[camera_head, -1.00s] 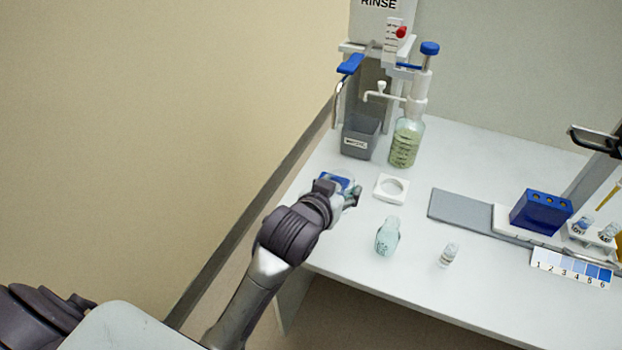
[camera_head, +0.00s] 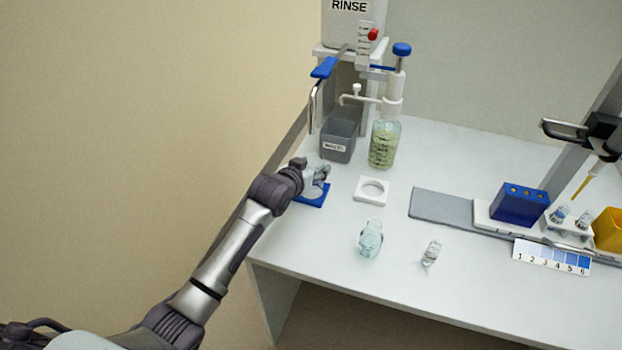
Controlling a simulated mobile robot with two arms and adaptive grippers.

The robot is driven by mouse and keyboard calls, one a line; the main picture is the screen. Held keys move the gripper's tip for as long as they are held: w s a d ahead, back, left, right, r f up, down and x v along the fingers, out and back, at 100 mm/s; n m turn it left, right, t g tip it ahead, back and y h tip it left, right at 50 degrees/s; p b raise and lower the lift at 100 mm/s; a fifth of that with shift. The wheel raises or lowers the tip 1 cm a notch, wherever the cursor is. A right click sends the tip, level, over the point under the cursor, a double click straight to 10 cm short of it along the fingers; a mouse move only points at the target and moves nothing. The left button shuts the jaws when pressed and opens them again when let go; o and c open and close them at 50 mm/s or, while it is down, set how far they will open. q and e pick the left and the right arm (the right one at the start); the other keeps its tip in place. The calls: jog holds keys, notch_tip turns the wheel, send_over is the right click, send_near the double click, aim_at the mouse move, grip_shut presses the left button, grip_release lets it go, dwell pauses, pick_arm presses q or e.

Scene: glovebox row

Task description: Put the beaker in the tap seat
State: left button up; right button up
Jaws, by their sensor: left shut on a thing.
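My left gripper (camera_head: 320,173) is at the back left of the table, shut on a pale see-through thing, seemingly the beaker (camera_head: 313,160). Fingers and wrist hide most of it, so its shape is hard to tell. The blue square seat (camera_head: 312,200), seemingly the tap seat, lies just below the gripper and is partly covered by it. I cannot tell whether the beaker touches the seat. The tap (camera_head: 313,108) with its blue lever (camera_head: 324,68) stands just behind and above. My right gripper is not in view.
A grey bin (camera_head: 338,141) and a dispenser bottle (camera_head: 384,146) stand behind. A white ring seat (camera_head: 371,190) is to the right. A clear bottle (camera_head: 370,239) and a vial (camera_head: 431,253) stand in front. A blue block (camera_head: 519,204) is farther right.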

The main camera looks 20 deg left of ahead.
pick_arm(q)
jog(key=shift+w+a+f, duration=0.1)
jog(key=shift+a+f, duration=0.1)
jog(key=shift+a, duration=0.05)
notch_tip(320, 180, down, 4)
jog(key=shift+r, duration=0.1)
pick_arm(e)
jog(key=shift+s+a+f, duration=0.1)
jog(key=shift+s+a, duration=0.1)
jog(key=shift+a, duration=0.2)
pick_arm(q)
jog(key=o, duration=0.9)
jog(key=shift+f, duration=0.2)
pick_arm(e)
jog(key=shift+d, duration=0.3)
